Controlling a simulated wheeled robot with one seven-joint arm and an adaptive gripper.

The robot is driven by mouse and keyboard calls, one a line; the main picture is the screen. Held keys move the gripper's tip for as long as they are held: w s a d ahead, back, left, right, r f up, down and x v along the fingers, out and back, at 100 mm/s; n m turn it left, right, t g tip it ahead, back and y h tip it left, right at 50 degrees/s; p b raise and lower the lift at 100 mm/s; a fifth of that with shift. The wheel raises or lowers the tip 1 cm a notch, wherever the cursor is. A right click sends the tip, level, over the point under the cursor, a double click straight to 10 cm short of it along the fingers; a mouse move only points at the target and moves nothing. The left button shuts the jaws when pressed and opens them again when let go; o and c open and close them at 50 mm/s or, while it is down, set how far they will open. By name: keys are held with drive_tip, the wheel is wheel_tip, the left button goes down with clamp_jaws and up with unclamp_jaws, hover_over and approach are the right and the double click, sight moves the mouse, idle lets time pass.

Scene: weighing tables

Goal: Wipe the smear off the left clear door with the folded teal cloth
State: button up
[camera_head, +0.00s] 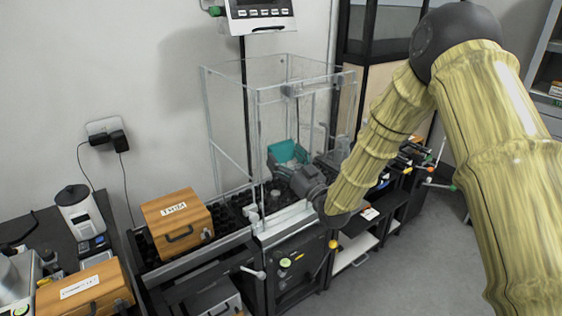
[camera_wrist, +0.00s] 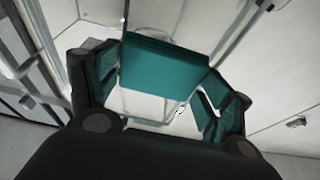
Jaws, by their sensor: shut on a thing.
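The folded teal cloth (camera_wrist: 165,65) is held between the two dark fingers of my gripper (camera_wrist: 163,100) in the wrist view. In the head view the teal cloth (camera_head: 287,152) is at the end of my gripper (camera_head: 280,162), inside or in front of the clear-walled enclosure; I cannot tell which. The enclosure's left clear door (camera_head: 228,130) is a tall transparent panel with a pale frame. I cannot make out a smear on it in either view. The cloth's contact with any panel cannot be told.
A wooden box (camera_head: 178,225) with a white label stands left of the enclosure. Another wooden box (camera_head: 85,290) and a white device (camera_head: 82,212) are at lower left. A display (camera_head: 260,14) hangs above. Open grey floor (camera_head: 410,240) lies to the right.

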drive_tip(key=w+d+b, duration=0.2)
drive_tip(key=w+d, duration=0.2)
drive_tip(key=d, duration=0.1)
drive_tip(key=shift+d+b, duration=0.15)
drive_tip(key=shift+b, duration=0.15)
idle(0.7)
drive_tip(key=shift+r, duration=0.1)
drive_tip(key=shift+s+a+b, duration=0.25)
drive_tip(key=shift+s+a, duration=0.4)
drive_tip(key=shift+a, duration=0.25)
drive_tip(key=shift+s+a+b, duration=0.3)
drive_tip(key=shift+s+a, duration=0.35)
drive_tip(key=shift+a, duration=0.25)
drive_tip(key=shift+s+a+b, duration=0.25)
drive_tip(key=shift+s+a, duration=0.4)
drive_tip(key=shift+a, duration=0.25)
drive_tip(key=shift+a, duration=0.1)
drive_tip(key=shift+s+a+b, duration=0.2)
drive_tip(key=shift+s+a, duration=0.25)
drive_tip(key=shift+a, duration=0.2)
drive_tip(key=shift+s+a+b, duration=0.2)
drive_tip(key=shift+s+a, duration=0.25)
drive_tip(key=shift+a, duration=0.15)
drive_tip(key=shift+s+d+b, duration=0.25)
drive_tip(key=shift+s+d, duration=0.65)
drive_tip(key=shift+s, duration=0.3)
drive_tip(key=shift+s+d+b, duration=0.25)
drive_tip(key=shift+s+d, duration=0.6)
drive_tip(key=shift+s, duration=0.3)
